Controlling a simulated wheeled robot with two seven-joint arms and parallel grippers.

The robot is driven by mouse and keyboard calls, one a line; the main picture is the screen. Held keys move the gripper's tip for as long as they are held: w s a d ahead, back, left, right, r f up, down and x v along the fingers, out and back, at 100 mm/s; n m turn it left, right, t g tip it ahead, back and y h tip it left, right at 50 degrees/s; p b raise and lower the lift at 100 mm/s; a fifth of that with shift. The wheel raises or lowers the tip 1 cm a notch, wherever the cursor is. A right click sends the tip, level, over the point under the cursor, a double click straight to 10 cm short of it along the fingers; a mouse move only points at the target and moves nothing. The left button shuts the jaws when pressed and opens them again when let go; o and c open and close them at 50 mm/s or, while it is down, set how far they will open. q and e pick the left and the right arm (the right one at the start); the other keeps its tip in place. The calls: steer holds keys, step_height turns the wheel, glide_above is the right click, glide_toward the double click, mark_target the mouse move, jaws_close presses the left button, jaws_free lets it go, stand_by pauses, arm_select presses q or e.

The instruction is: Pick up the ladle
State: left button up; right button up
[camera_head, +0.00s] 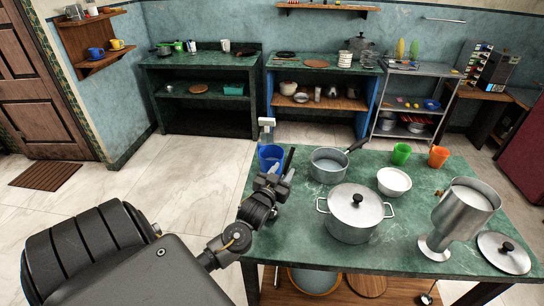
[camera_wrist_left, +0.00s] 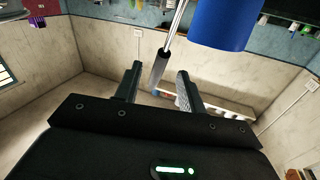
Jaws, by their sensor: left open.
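My left gripper (camera_head: 283,166) is at the left end of the green table, in front of the blue container (camera_head: 268,153). In the left wrist view its two dark fingers (camera_wrist_left: 155,88) are apart. A thin metal rod with a darker grip end (camera_wrist_left: 159,68), apparently the ladle's handle, shows between and beyond the fingertips. The fingers are not closed on it. The blue container (camera_wrist_left: 222,22) is close beside the rod in that view. The ladle's bowl is not visible there, and I cannot tell whether the rod stands in the container. My right gripper is not in view.
A saucepan (camera_head: 328,166), a lidded pot (camera_head: 354,213) and a white bowl (camera_head: 394,182) stand right of the gripper. Green (camera_head: 401,154) and orange (camera_head: 438,157) cups, a tall metal vessel (camera_head: 463,214) and a loose lid (camera_head: 503,253) are farther right.

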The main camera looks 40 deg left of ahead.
arm_select(q)
steer(key=shift+w+a+r+p, duration=0.1)
steer(key=shift+w+a+p, duration=0.05)
steer(key=shift+w+p, duration=0.2)
steer(key=x, duration=0.3)
steer(key=p+x, duration=0.1)
steer(key=shift+w+f, duration=0.2)
steer(key=shift+f, duration=0.15)
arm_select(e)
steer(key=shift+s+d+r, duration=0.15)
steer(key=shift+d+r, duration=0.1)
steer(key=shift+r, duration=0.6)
arm_select(q)
steer(key=c, duration=0.7)
jaws_close()
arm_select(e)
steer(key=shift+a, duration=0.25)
